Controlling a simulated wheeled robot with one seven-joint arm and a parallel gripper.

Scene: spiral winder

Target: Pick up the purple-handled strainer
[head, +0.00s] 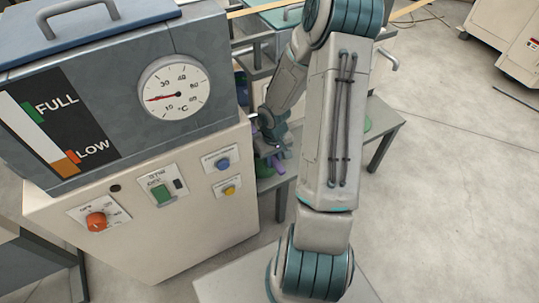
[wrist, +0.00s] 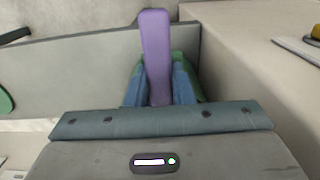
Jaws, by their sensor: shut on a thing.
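The purple handle of the strainer (wrist: 155,50) stands out between the fingers of my gripper (wrist: 158,85) in the wrist view. My gripper is shut on this handle. Only the handle shows; the strainer's mesh end is hidden. In the head view a small piece of the purple handle (head: 279,166) shows beside the machine's right side, at the end of my arm. My gripper is mostly hidden there behind the machine and my arm.
A large machine (head: 150,225) with a dial, a level gauge and buttons stands close on the left. A grey table (head: 385,118) with a green round thing (head: 368,124) is behind my arm. Open floor (head: 460,170) lies on the right.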

